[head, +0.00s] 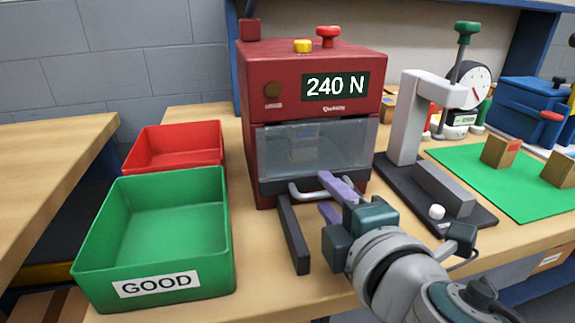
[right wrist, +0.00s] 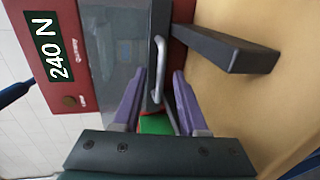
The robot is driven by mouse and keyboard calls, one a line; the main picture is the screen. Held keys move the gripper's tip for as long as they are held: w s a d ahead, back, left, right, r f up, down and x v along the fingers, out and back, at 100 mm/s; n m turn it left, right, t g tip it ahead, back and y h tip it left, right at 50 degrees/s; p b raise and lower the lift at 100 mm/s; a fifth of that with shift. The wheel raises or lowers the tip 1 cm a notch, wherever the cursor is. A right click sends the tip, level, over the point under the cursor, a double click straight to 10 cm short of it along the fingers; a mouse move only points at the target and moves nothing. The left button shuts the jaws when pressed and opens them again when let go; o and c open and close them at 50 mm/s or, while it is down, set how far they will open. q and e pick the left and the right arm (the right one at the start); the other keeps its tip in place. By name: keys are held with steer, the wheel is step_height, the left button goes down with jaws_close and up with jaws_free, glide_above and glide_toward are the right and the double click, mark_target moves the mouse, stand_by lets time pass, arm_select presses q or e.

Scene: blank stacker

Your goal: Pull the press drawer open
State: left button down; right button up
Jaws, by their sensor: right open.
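The red press (head: 315,65) stands on the bench with a "240 N" display and a clear window. Its drawer (head: 275,187) has a dark front below the window and appears closed. A grey bar handle (head: 305,194) sticks out from the drawer front. My right gripper (head: 325,195) is open at the handle's right end, its purple fingers pointing at the press. In the right wrist view, the handle (right wrist: 158,65) lies between the two open fingertips (right wrist: 159,72); contact cannot be told. My left gripper is not in view.
A dark bar (head: 293,235) juts forward from the press, left of my gripper. A green "GOOD" bin (head: 180,263) and a red bin (head: 180,137) stand at left. A dial gauge stand (head: 407,125) and a green mat (head: 480,182) with blocks are at right.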

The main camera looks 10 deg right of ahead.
jaws_close()
stand_by(0.3)
stand_by(1.2)
